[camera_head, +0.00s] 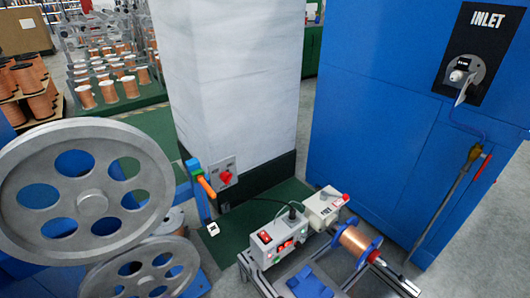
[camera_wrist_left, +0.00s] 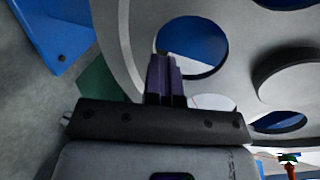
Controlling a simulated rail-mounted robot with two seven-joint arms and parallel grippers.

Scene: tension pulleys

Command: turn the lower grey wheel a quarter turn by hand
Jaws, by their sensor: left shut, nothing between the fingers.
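The lower grey wheel (camera_head: 143,272) is at the bottom left of the head view, partly hidden behind the larger upper grey wheel (camera_head: 84,190). Both have round holes. In the left wrist view a grey wheel (camera_wrist_left: 240,50) with round holes and a raised hub fills the right side; I cannot tell which of the two it is. My left gripper (camera_wrist_left: 162,58) is shut and empty, its dark fingers pointing at the wheel by the lower left edge of a hole. Whether the fingers touch the wheel or enter the hole is unclear. My right gripper is in neither view.
A white column (camera_head: 230,75) stands behind the wheels, with a red knob (camera_head: 225,177) and an orange handle (camera_head: 207,187) near its foot. A copper spool (camera_head: 355,243) and control box (camera_head: 274,242) are at front right. A blue cabinet (camera_head: 385,110) stands at right.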

